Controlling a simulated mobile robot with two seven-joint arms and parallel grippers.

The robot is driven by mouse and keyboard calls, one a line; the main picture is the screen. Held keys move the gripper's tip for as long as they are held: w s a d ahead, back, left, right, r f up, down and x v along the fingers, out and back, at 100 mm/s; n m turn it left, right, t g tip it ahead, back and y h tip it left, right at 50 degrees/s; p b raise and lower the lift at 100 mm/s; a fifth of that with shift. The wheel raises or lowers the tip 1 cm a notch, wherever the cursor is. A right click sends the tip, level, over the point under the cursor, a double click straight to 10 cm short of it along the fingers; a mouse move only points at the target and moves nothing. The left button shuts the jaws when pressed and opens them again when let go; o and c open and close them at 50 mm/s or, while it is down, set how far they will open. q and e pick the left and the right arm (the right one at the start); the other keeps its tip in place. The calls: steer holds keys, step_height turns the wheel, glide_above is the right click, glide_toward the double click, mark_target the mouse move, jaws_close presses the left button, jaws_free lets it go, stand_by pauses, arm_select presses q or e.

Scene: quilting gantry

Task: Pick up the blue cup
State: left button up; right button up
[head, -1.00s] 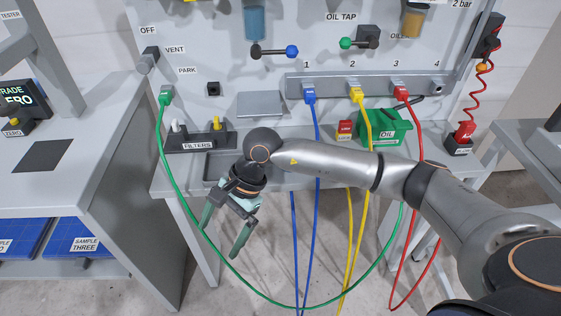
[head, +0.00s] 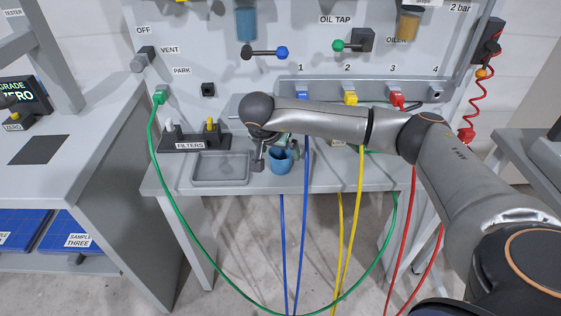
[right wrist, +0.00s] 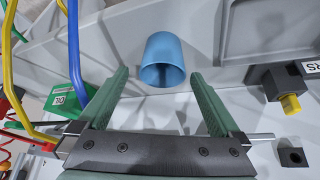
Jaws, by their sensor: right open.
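The blue cup (head: 280,160) stands on the bench in the head view, just right of the shallow grey tray and partly hidden by my right arm. In the right wrist view the cup (right wrist: 164,60) is centred between the green fingers, mostly beyond their tips. My right gripper (right wrist: 160,74) is open, with a gap between each finger and the cup. In the head view my forearm and wrist cover most of that gripper. My left gripper is not in view.
The grey tray (head: 220,168) and filters block (head: 193,140) are left of the cup. The blue hose (head: 305,180) hangs close to its right, with the yellow hose (head: 357,190) further right. The green hose (head: 190,225) loops in front of the bench.

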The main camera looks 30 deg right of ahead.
mark_target(281, 158)
steer(key=x, duration=0.5)
steer(key=shift+w+a+f, duration=0.1)
steer(key=shift+w+f, duration=0.05)
steer(key=shift+f, duration=0.3)
steer(key=c, duration=1.3)
steer(key=shift+o, duration=0.2)
steer(key=shift+r, duration=0.15)
